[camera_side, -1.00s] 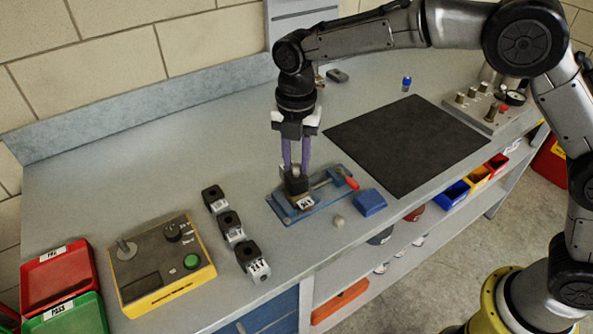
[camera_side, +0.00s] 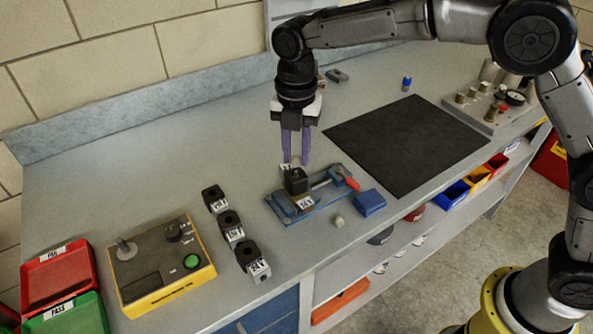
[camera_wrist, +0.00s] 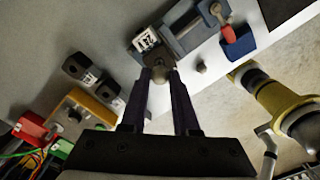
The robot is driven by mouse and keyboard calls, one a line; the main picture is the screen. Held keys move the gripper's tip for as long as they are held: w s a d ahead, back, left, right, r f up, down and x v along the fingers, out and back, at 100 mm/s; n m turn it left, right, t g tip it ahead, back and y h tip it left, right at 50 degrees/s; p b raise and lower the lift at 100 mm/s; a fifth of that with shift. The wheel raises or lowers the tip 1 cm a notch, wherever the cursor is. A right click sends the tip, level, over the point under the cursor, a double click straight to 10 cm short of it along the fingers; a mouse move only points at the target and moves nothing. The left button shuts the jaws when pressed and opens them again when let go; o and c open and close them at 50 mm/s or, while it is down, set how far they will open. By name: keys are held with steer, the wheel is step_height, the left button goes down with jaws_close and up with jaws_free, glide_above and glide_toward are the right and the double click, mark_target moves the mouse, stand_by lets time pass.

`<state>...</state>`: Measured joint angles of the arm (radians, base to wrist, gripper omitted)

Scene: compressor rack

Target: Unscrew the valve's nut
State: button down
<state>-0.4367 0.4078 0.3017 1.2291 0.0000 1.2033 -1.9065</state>
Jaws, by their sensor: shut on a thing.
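The valve (camera_side: 296,182), a dark block with a white label, sits in the blue vise (camera_side: 312,210) on the bench. My gripper (camera_side: 294,160) is above the valve, fingers pointing down. It is shut on a small brownish nut (camera_wrist: 160,73), which shows between the fingertips in the wrist view. In the side view, the fingertips and the nut are clear of the valve's top. The vise also shows in the wrist view (camera_wrist: 188,38), with its red-handled screw on the right. The valve is partly hidden there behind the nut and fingers.
Three more labelled dark blocks (camera_side: 231,226) stand in a row to the left. A yellow control box (camera_side: 160,282) and red (camera_side: 58,275) and green trays are further left. A small pale knob (camera_side: 338,221) and a blue block (camera_side: 370,201) lie near the front edge. A black mat (camera_side: 405,145) is clear.

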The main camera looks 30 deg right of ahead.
steer(key=shift+r, duration=1.2)
